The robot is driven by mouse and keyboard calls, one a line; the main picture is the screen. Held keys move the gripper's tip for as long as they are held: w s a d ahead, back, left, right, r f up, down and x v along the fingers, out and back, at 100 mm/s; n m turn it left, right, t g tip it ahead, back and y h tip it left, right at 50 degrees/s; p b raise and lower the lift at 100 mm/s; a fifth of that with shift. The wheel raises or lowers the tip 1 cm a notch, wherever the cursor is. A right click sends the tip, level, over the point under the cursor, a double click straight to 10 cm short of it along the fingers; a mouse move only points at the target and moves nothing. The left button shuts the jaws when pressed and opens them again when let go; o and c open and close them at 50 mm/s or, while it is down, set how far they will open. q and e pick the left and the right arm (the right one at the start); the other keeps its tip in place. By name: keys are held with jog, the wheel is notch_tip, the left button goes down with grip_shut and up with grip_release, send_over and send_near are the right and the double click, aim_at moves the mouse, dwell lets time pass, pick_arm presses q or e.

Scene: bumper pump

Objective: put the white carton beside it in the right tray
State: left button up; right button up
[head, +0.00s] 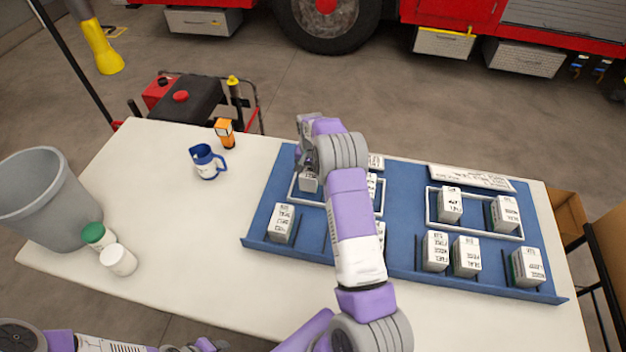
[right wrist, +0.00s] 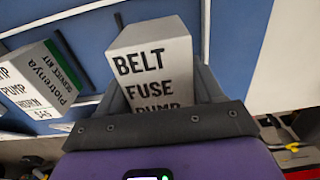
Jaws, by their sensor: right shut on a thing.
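My right gripper (head: 309,172) is shut on a white carton (head: 308,183) over the left tray (head: 293,192). In the right wrist view the held carton (right wrist: 155,70) shows the words BELT, FUSE and PUMP between the fingers. I cannot tell whether it touches the board below. The right tray (head: 470,232), a white outline frame, holds two white cartons, one at its left (head: 449,205) and one at its right (head: 505,214). Another carton (head: 371,186) in the left tray is partly hidden by my right arm. My left gripper is out of view.
The trays lie on a blue board (head: 400,268). Below the right tray stand three cartons (head: 435,252); another carton (head: 282,224) stands front left. A white label plate (head: 470,178) lies behind the right tray.

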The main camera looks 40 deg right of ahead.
jog(key=shift+f, duration=1.8)
jog(key=shift+f+b, duration=0.2)
jog(key=shift+b, duration=0.2)
jog(key=o, duration=1.4)
jog(key=shift+r, duration=0.15)
notch_tip(320, 180, up, 12)
jog(key=shift+r+p, duration=0.1)
jog(key=shift+p, duration=0.85)
